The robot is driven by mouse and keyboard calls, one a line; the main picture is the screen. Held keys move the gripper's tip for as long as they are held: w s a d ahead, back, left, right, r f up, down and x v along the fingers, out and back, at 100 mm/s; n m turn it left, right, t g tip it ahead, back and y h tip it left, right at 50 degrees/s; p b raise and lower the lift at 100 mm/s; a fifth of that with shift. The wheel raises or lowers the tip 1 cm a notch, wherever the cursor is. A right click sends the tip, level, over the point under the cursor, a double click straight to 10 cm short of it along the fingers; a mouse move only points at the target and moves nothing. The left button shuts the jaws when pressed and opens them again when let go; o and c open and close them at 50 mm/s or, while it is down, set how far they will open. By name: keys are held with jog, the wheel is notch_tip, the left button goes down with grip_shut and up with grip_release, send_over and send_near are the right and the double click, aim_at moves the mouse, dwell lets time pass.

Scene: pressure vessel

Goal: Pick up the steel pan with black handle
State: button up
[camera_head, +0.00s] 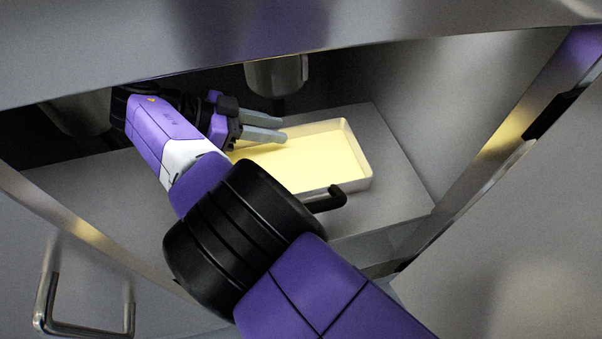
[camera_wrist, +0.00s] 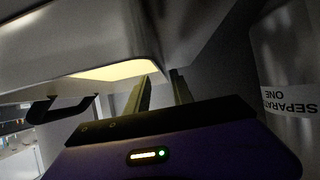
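The steel pan (camera_head: 368,165) is a shallow rectangular tray with a pale yellow inside, lying on the grey cabinet floor. Its black handle (camera_head: 330,200) sticks out at the front side, partly hidden by my arm. In the wrist view the yellow inside (camera_wrist: 115,70) shows at upper left, with the black handle (camera_wrist: 60,104) at left. My gripper (camera_head: 284,130) is at the pan's back left part, away from the handle. Its two fingers (camera_wrist: 163,80) are apart, with nothing seen between them. I cannot tell whether they touch the pan. My arm hides the pan's front left.
Steel cylinders hang above, one behind the pan (camera_head: 275,76) and one at left (camera_head: 82,112). A cylinder labelled "SEPARATOR ONE" (camera_wrist: 290,98) is close at right in the wrist view. Cabinet doors stand open on both sides, the left with a bar handle (camera_head: 85,333). Bare floor lies right of the pan.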

aim_at(298, 140)
jog(key=shift+p+x, duration=0.3)
jog(key=shift+x, duration=0.6)
jog(key=x, duration=0.1)
jog(key=p+x, duration=0.1)
jog(key=w+x, duration=0.1)
jog(key=x, duration=0.1)
jog(key=shift+d+r, duration=0.1)
jog(key=shift+r, duration=0.15)
jog(key=shift+d+f, duration=0.1)
jog(key=shift+f, duration=0.1)
grip_shut()
dwell(0.3)
